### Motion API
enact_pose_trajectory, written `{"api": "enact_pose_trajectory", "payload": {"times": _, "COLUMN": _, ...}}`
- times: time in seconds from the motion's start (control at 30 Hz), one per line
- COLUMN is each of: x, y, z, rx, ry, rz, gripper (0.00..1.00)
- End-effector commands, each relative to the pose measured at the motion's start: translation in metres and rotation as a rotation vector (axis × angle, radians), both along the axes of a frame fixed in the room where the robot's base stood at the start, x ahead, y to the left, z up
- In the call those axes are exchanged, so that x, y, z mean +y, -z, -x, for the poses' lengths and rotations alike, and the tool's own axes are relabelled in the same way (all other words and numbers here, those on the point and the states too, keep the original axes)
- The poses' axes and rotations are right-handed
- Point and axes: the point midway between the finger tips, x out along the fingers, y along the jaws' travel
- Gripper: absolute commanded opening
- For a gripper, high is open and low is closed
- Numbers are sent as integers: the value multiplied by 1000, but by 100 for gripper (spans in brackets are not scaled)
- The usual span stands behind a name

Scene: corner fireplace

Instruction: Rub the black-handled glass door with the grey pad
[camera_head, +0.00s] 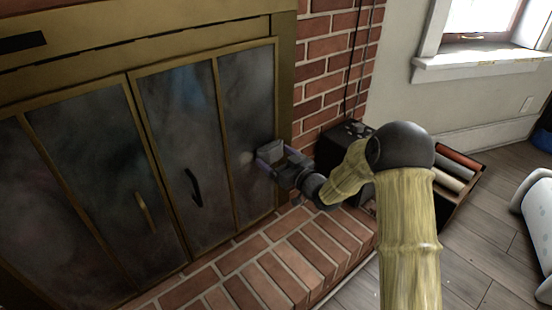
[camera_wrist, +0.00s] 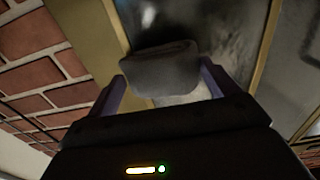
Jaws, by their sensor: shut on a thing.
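The black-handled glass door (camera_head: 180,130) is the right door of the brass-framed fireplace, with two sooty, smudged panes. Its black handle (camera_head: 193,187) is on the left pane. My gripper (camera_head: 268,156) is at the right pane, near the right frame edge. In the wrist view its purple fingers (camera_wrist: 166,84) are shut on the grey pad (camera_wrist: 160,68). The pad also shows in the head view (camera_head: 270,147). It is close to the glass; I cannot tell whether it touches. A paler patch (camera_head: 246,158) shows on the glass beside it.
A left glass door (camera_head: 95,150) has a brass handle (camera_head: 146,212). A brick hearth (camera_head: 285,265) juts out below, and a brick wall (camera_head: 325,50) rises to the right. A black box (camera_head: 340,150) and a crate of rolls (camera_head: 458,180) stand right. Wooden floor lies open beyond.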

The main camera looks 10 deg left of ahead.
Motion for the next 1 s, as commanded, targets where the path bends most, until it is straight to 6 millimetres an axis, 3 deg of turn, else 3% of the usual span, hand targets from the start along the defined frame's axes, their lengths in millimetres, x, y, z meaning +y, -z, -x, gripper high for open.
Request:
{"api": "enact_pose_trajectory", "payload": {"times": 0.23, "x": 2, "y": 2, "z": 3, "rx": 2, "ry": 0, "rz": 1, "gripper": 68}}
{"api": "enact_pose_trajectory", "payload": {"times": 0.7, "x": 27, "y": 2, "z": 27, "rx": 2, "ry": -4, "rz": 1, "gripper": 68}}
{"api": "enact_pose_trajectory", "payload": {"times": 1.0, "x": 31, "y": 1, "z": 29, "rx": 1, "ry": -8, "rz": -1, "gripper": 68}}
